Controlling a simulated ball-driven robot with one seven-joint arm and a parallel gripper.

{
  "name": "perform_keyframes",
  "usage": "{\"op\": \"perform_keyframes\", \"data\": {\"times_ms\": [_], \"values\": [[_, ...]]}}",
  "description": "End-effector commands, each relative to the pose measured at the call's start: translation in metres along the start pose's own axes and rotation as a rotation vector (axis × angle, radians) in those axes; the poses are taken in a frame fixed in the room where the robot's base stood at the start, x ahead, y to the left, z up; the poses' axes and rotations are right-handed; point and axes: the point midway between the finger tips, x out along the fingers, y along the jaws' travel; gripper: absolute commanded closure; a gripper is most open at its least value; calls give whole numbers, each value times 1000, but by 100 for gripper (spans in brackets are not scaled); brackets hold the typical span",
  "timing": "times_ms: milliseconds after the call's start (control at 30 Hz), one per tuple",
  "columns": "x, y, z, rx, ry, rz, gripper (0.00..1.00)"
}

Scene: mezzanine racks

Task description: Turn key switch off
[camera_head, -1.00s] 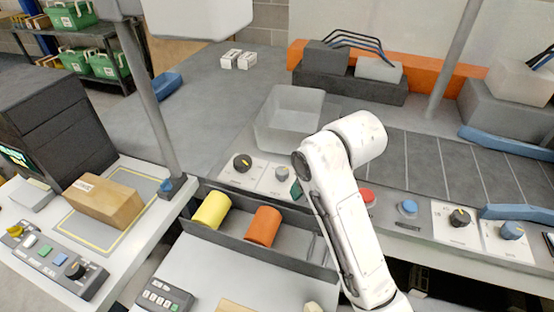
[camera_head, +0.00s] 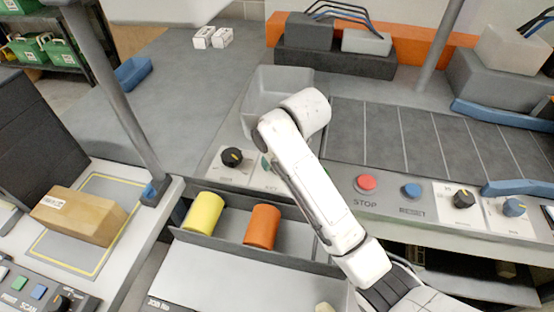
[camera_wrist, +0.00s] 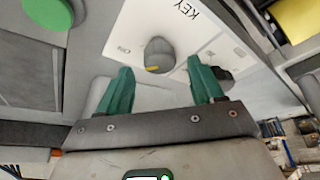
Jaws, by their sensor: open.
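The key switch (camera_wrist: 160,54) is a round grey knob with a yellow mark on its lower edge in the wrist view. It sits on a white plate (camera_wrist: 190,28) with "KEY" printed upside down and small lettering to the knob's left. My gripper (camera_wrist: 160,68) has two green fingers, spread apart. The knob lies just beyond the fingertips, roughly between them, with nothing held. Whether the fingers touch it cannot be told. In the head view my arm covers the knob and most of the gripper; part of the white plate (camera_head: 269,187) shows.
A black knob (camera_head: 232,157) stands left of the key plate; it also shows beside the right finger in the wrist view (camera_wrist: 223,73). A green button (camera_wrist: 48,12) is at upper left there. The red STOP button (camera_head: 366,183) and blue RESET button (camera_head: 412,190) lie right of my arm.

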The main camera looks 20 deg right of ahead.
Motion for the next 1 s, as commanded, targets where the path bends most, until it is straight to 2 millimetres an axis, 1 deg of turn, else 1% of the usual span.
{"op": "perform_keyframes", "data": {"times_ms": [33, 100, 200, 533, 567, 1000], "values": [[7, 0, 0, 0, -3, 0, 33], [14, 0, 0, -1, -3, 0, 33], [20, 0, 0, -1, -1, 0, 33], [24, 0, 0, -1, 0, 0, 33], [24, 0, 0, -1, 0, 0, 35], [23, 0, 0, -1, 0, 0, 78]]}}
